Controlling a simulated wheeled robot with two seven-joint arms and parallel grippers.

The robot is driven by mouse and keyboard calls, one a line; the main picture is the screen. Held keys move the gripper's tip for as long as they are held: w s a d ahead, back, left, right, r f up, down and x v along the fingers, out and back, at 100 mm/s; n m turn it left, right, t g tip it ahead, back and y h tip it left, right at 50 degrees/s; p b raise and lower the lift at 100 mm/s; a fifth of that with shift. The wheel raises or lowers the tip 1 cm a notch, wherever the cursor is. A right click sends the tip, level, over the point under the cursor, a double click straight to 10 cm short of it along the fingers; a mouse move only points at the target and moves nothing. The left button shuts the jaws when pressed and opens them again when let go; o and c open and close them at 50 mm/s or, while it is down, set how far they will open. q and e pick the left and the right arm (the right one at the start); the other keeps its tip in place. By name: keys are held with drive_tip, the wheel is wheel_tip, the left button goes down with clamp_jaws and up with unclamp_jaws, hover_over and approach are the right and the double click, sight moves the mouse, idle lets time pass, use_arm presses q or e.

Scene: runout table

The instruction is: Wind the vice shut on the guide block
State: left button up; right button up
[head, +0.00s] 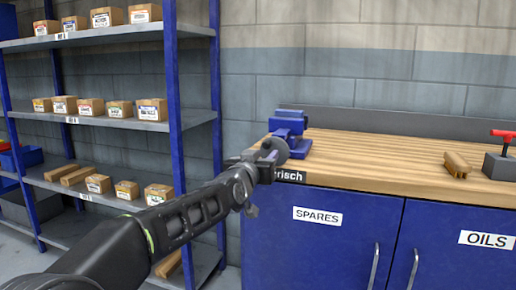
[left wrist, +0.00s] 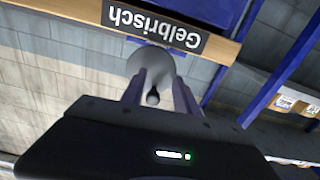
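The blue vice (head: 291,124) stands at the left end of the wooden bench top, with a grey round wheel (head: 275,149) on its near side. My left gripper (head: 262,160) is at this wheel. In the left wrist view, the wheel (left wrist: 150,60) lies just beyond my left fingers (left wrist: 158,85). A small handle with a dark round end (left wrist: 153,98) is between the fingers; they look apart, with a gap beside it. I cannot make out a guide block in the vice jaws. A grooved wooden block (head: 457,164) lies on the bench to the right. My right gripper is out of view.
A dark block with a red T-handle (head: 500,155) stands at the right of the bench (head: 380,160). Blue cupboards marked SPARES and OILS are below. A blue-post shelf (head: 175,100) with boxes stands left. The bench middle is clear.

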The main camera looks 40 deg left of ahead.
use_arm(q)
drive_tip(key=shift+w+d+f+p, duration=0.25)
drive_tip(key=shift+w+f+p, duration=0.1)
drive_tip(key=shift+f+p, duration=0.15)
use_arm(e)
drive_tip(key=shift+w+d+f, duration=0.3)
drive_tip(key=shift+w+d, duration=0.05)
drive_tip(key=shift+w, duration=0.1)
use_arm(q)
drive_tip(key=shift+r, duration=0.2)
clamp_jaws()
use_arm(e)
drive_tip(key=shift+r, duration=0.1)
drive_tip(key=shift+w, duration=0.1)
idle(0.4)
use_arm(q)
drive_tip(key=shift+w+r+m+p, duration=0.15)
drive_tip(key=shift+m+p, duration=1.2)
drive_tip(key=shift+m, duration=0.35)
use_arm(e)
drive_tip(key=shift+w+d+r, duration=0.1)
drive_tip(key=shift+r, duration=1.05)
